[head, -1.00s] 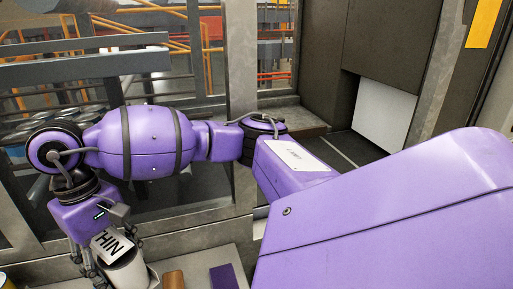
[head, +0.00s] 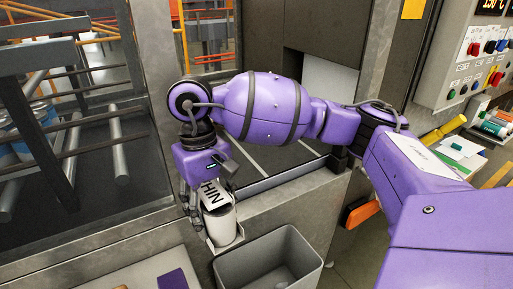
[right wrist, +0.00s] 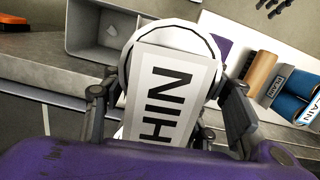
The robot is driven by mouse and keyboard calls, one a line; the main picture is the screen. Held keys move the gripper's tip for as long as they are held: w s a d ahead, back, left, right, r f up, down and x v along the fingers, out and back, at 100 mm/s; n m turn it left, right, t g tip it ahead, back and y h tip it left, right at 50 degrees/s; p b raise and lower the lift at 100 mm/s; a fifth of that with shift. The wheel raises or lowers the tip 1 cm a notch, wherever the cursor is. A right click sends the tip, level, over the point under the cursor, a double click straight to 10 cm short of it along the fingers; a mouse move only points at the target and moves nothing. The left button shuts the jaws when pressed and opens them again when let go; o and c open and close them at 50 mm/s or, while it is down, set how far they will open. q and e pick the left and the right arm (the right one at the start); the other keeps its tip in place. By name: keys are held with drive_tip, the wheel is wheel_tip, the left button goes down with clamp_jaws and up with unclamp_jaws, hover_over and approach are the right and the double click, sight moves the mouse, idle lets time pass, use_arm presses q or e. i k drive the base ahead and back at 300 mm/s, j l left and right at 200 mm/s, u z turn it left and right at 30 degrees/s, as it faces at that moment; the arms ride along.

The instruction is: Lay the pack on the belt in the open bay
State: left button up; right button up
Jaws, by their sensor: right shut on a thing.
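My right gripper (head: 206,196) is shut on the white pack (head: 220,224), a rounded body with a label showing the black letters HIN. The gripper holds it upright or nearly so, just left of the grey bin, in front of the bay's wall. In the right wrist view the pack (right wrist: 172,98) sits between the fingers, its lower part hidden. The open bay lies behind my arm, with a dark belt surface (head: 272,158) partly hidden by the arm. A pale panel (head: 330,88) is at its back. My left gripper is not in view.
An open grey bin (head: 312,264) stands just right of the pack. Wrapped rolls (right wrist: 283,92) lie on the bench in the right wrist view. A control panel (head: 480,55) is at the right. Behind a frame at left are rollers (head: 118,145).

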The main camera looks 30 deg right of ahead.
sight(255, 151)
drive_tip(key=i+l, duration=0.35)
drive_tip(key=l, duration=0.15)
drive_tip(key=i+l, duration=0.3)
drive_tip(key=l, duration=0.15)
